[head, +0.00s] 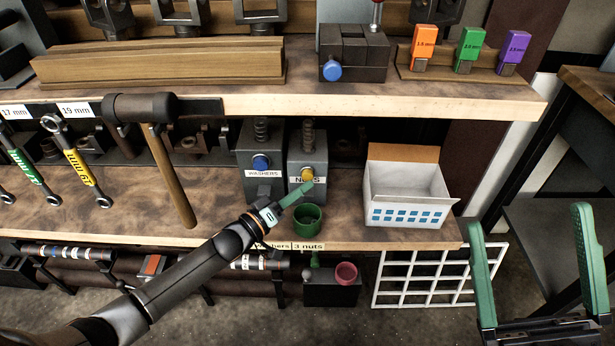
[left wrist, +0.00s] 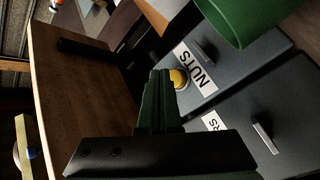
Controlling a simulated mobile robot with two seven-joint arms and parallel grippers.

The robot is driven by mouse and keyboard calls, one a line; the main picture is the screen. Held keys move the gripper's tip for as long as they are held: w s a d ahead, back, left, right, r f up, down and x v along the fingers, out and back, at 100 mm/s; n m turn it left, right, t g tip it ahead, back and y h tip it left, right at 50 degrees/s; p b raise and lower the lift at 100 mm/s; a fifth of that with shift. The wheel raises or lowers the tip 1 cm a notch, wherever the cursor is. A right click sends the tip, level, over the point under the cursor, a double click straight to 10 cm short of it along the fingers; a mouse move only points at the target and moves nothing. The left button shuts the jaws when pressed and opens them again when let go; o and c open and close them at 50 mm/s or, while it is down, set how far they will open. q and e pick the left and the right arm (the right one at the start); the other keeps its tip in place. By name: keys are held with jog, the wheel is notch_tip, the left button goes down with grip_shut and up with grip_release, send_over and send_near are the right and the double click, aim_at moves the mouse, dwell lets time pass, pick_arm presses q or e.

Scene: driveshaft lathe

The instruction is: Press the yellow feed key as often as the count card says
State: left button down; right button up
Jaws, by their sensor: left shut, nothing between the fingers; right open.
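The grey nuts dispenser (head: 308,155) stands on the middle shelf, with the yellow key (head: 307,174) on its front above a "NUTS" label. The key also shows in the left wrist view (left wrist: 178,79), partly behind my fingers. My left gripper (head: 308,187) is shut and empty, its green tips just below the key; I cannot tell whether they touch it. The count card (head: 308,246) on the shelf edge reads "3 nuts"; my arm hides part of its washers side. A green cup (head: 307,219) stands before the dispenser. My right gripper (head: 528,218) is open and empty at the right.
The washers dispenser (head: 261,160) with a blue key stands directly left of the nuts one. A white-and-blue box (head: 407,192) stands to the right. A hammer (head: 168,160) and wrenches hang at the left. The upper shelf's edge (head: 400,103) overhangs above.

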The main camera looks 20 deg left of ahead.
dwell(0.4)
pick_arm(q)
jog(key=shift+w+a, duration=0.15)
jog(key=shift+w, duration=0.25)
jog(key=shift+w+a+b, duration=0.15)
jog(key=shift+w+b, duration=0.25)
jog(key=shift+w, duration=0.25)
dwell(0.6)
dwell(0.4)
jog(key=shift+s+d+p, duration=0.25)
jog(key=shift+s+p, duration=0.65)
jog(key=shift+s, duration=0.15)
